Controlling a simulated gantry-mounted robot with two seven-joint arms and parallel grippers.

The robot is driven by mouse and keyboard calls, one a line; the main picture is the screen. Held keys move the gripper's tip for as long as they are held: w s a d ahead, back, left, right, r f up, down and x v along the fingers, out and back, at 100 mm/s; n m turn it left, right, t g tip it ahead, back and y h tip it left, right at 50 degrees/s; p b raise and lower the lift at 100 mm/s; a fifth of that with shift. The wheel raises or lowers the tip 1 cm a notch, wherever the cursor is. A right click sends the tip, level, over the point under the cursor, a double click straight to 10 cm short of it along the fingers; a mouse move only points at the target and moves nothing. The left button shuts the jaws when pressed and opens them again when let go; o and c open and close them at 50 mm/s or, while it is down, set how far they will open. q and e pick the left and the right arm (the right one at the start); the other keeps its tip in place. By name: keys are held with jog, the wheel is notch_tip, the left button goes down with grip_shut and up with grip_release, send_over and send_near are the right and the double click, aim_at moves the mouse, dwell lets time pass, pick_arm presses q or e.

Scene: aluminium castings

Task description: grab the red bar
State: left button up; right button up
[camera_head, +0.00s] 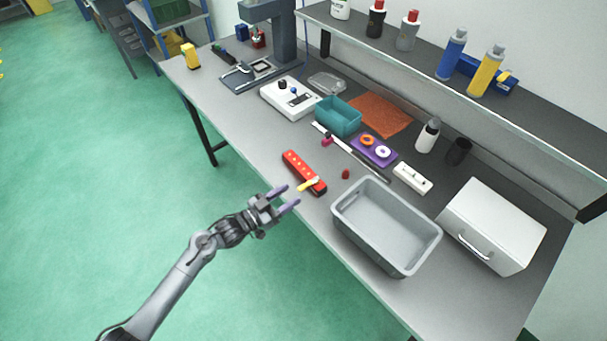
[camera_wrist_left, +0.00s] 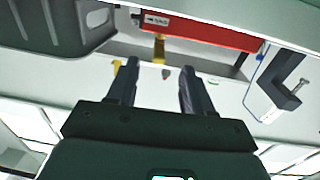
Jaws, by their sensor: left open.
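The red bar (camera_head: 303,170) lies on the grey workbench near its front edge, with light marks along its top. In the left wrist view the red bar (camera_wrist_left: 205,34) spans the top, beyond the fingers. A small yellow piece (camera_head: 308,185) lies against the bar's near end; a yellow part also shows below the bar in the wrist view (camera_wrist_left: 159,48). My left gripper (camera_head: 290,196) is open and empty at the bench's front edge, just short of the bar. Its two fingers (camera_wrist_left: 159,66) are apart, pointing towards the bar. My right gripper is not in view.
A grey bin (camera_head: 339,216) stands right of the bar, with a white box (camera_head: 495,222) beyond. A small red object (camera_head: 346,174), a purple tray (camera_head: 362,150) and a teal bin (camera_head: 338,117) lie behind. The bench (camera_head: 240,125) is clear left of the bar.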

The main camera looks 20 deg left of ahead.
aim_at(312, 181)
pick_arm(q)
jog(key=x, duration=0.3)
jog(key=shift+w+d, duration=0.25)
jog(key=shift+d, duration=0.05)
jog(key=shift+x, duration=2.9)
jog(key=shift+r, duration=0.1)
grip_shut()
